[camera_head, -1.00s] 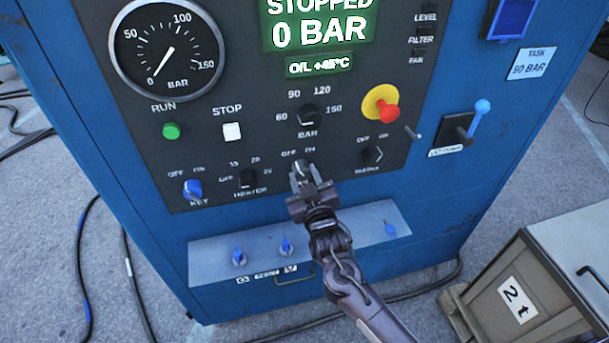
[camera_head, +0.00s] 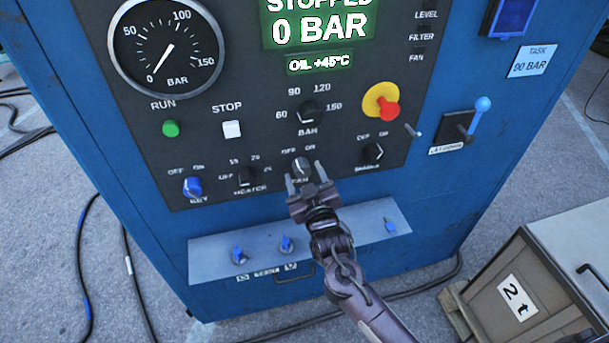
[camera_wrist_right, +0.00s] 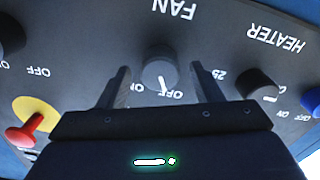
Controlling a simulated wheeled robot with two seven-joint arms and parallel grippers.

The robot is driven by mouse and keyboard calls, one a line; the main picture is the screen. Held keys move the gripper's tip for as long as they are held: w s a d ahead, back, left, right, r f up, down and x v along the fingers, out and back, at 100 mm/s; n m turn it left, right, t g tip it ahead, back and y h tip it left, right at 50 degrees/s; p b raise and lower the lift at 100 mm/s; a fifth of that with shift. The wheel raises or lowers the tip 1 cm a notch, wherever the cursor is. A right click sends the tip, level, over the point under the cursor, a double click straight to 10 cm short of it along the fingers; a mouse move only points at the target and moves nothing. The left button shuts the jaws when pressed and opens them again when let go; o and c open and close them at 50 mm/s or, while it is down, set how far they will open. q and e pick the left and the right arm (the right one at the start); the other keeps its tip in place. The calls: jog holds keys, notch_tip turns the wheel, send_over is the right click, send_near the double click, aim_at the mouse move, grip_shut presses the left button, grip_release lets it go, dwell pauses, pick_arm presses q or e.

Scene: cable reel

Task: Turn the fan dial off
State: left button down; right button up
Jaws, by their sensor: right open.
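The fan dial (camera_head: 301,167) is a round dark knob on the black control panel, under OFF and ON marks. Its white pointer leans to the OFF side. In the right wrist view the fan dial (camera_wrist_right: 160,73) appears upside down below the word FAN, with its pointer line toward OFF. My right gripper (camera_head: 305,177) is open just in front of the dial. In the wrist view its two fingers (camera_wrist_right: 160,69) stand apart on either side of the dial, with visible gaps and nothing held. My left gripper is not in view.
The heater knob (camera_head: 246,176) is left of the fan dial and another dark knob (camera_head: 372,153) is to its right. The bar selector (camera_head: 307,113) and red emergency button (camera_head: 388,109) are above. A grey ledge (camera_head: 335,228) with blue valves juts out below.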

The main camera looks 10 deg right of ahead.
jog(key=s+b, duration=0.1)
jog(key=s, duration=0.6)
jog(key=shift+s+b, duration=0.15)
jog(key=shift+b, duration=0.15)
jog(key=shift+d, duration=0.1)
jog(key=shift+f, duration=0.1)
